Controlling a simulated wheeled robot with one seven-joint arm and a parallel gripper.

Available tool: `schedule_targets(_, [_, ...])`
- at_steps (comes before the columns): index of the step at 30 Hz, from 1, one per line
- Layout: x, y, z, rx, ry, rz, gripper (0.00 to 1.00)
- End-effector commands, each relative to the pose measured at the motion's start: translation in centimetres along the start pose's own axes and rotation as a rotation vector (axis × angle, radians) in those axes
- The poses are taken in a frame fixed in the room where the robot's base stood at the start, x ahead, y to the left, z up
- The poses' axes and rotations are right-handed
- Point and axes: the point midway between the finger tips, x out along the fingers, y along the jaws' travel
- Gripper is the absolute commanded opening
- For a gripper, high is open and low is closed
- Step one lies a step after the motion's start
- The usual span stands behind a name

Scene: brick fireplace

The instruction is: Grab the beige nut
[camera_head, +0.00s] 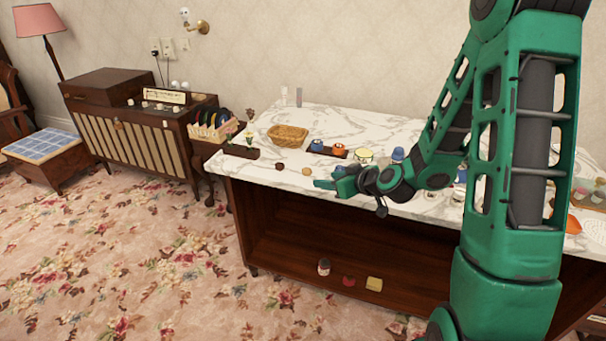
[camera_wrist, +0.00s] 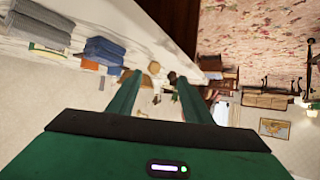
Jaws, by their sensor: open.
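A small round beige thing, which looks like the beige nut (camera_head: 307,170), lies on the white marble top near its front edge. A small brown nut-like thing (camera_head: 280,166) lies to its left. My gripper (camera_head: 322,184) is above the counter's front edge, just right of and nearer than the beige nut, pointing left. In the wrist view my gripper (camera_wrist: 158,80) shows two green fingers spread wide, with nothing held between them. Small beige and dark shapes show beyond the fingers there, but I cannot tell surely which is the nut.
The marble counter (camera_head: 325,118) holds a wicker basket (camera_head: 288,136), a dark tray with blue and orange items (camera_head: 328,149) and a dark planter (camera_head: 241,151). Several small things sit on the lower shelf. Blue-grey folded-looking items (camera_wrist: 104,50) show in the wrist view. Carpet is clear at left.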

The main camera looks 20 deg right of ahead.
Motion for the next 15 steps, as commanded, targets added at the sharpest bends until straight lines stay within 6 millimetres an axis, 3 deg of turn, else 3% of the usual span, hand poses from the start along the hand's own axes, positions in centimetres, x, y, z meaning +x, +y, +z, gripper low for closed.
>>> schedule_targets(10, [2.7,1.0,-1.0,0.035,0.122,0.062,0.46])
schedule_targets(15, [5.2,1.0,-1.3,0.034,0.124,0.06,0.46])
